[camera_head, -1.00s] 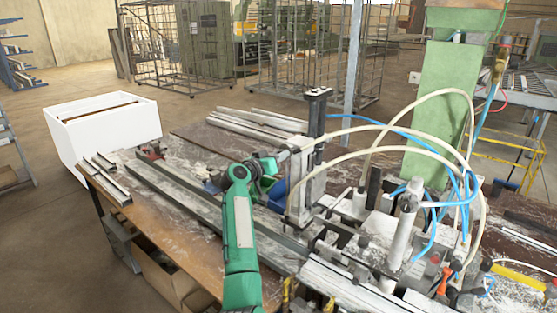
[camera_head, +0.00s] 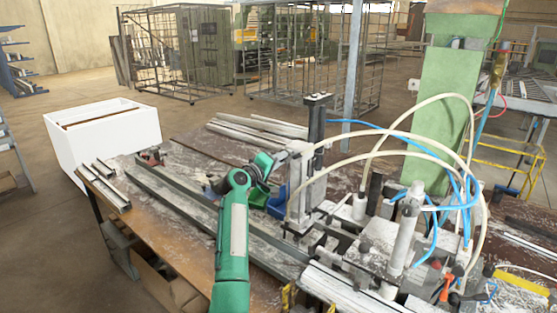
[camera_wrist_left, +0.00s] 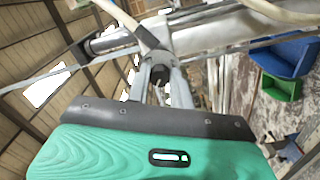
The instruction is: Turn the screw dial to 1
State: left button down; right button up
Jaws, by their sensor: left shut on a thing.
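The clamp (camera_head: 306,190) is a grey metal upright with a dark column behind it, standing on the bench fixture. My left gripper (camera_head: 283,156) is at the upper left side of this upright, at the end of my green arm. In the left wrist view the gripper's fingers (camera_wrist_left: 160,68) are close together around a small dark round part, which looks like the screw dial (camera_wrist_left: 160,79). The gripper is shut on it. The dial's marks cannot be read, and in the head view the hand hides it. My right gripper is not in view.
Pale hoses loop over the fixture to the right of the clamp. Long metal profiles (camera_head: 180,195) lie along the bench. A blue bin (camera_wrist_left: 278,52) and a green bin (camera_wrist_left: 281,88) lie below the hand. A white box (camera_head: 105,135) stands beyond the bench's left edge.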

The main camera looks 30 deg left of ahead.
pick_arm(q)
jog(key=shift+n, duration=0.6)
jog(key=c, duration=1.2)
grip_release()
jog(key=shift+c, duration=0.2)
jog(key=s+a+b, duration=0.1)
jog(key=s+b, duration=0.5)
jog(key=s, duration=0.7)
jog(key=shift+s, duration=0.35)
